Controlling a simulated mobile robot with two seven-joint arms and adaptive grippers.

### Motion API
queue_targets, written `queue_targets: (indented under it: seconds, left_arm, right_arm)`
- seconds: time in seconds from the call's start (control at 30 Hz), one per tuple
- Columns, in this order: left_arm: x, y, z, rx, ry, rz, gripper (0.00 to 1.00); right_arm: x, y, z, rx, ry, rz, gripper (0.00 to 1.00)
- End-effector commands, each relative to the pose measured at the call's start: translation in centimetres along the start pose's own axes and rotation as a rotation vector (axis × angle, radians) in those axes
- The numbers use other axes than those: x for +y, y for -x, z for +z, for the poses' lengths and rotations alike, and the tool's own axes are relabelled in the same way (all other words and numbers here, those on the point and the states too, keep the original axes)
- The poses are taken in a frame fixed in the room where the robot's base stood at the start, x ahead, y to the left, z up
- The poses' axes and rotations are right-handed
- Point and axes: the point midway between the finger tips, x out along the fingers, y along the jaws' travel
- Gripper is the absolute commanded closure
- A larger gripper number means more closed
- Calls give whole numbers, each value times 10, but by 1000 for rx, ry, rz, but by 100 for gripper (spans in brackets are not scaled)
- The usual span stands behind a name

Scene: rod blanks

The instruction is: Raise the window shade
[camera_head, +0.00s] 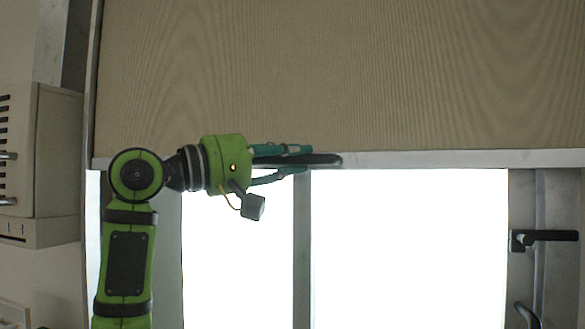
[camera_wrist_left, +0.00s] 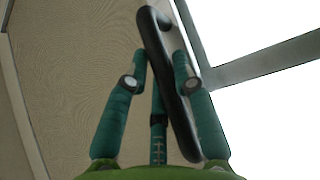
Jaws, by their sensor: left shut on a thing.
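The beige window shade (camera_head: 340,75) covers the upper part of the window in the head view, with a pale bottom rail (camera_head: 430,159) along its lower edge. A dark handle (camera_head: 325,160) sits on the rail. My left gripper (camera_head: 303,160) is shut on this handle. In the left wrist view the dark handle (camera_wrist_left: 170,80) runs between the teal fingers of the left gripper (camera_wrist_left: 158,78), with the shade fabric (camera_wrist_left: 75,70) behind. The fingers partly hide the handle in the head view. My right gripper is not in view.
Below the rail the bright window glass (camera_head: 410,245) is uncovered, with a vertical frame bar (camera_head: 303,250). A dark window handle (camera_head: 545,236) is at the right. A pale cabinet-like unit (camera_head: 45,150) with slots stands at the left, close to my left arm.

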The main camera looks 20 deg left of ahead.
Motion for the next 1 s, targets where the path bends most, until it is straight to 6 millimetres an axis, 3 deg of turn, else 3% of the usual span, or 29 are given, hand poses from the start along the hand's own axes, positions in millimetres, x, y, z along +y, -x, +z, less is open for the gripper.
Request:
queue_targets:
  seconds: [0.37, 0.4, 0.43, 0.8, 1.0]
  left_arm:
    - [1, 1, -1, 7, -6, -1, 100]
    - [1, 1, -1, 7, -6, -1, 58]
    - [1, 1, -1, 6, -5, -1, 49]
    - [2, 3, 0, 3, -3, 1, 49]
    - [1, 30, -1, 6, -4, 1, 49]
  right_arm:
    - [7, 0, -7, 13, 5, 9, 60]
    - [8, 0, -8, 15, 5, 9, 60]
    - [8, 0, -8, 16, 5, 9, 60]
    - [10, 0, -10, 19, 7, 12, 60]
    - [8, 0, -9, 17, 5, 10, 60]
